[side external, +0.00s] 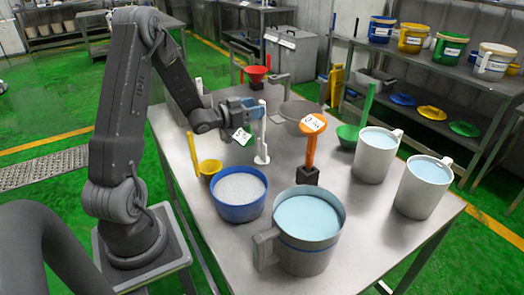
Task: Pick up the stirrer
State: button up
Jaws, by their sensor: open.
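A white upright tool (262,142) with a slim shaft and wider foot stands on the metal table; it looks like the stirrer. My gripper (254,108), with a blue-grey body, is level with its upper part. The jaws are open and the white shaft is at or between them; contact cannot be made out. An orange tool (310,148) with a round labelled top stands upright in a black block to the right; its kind is unclear.
A blue bowl (238,211) of white powder and a grey jug (304,262) of pale blue liquid stand in front. White jugs (373,162) are at right.

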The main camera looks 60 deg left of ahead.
jog(key=w, duration=0.2)
jog(key=w+f, duration=0.1)
jog(key=w, duration=0.2)
jog(key=shift+f, duration=0.1)
jog(key=shift+c, duration=0.2)
grip_shut()
dwell(0.4)
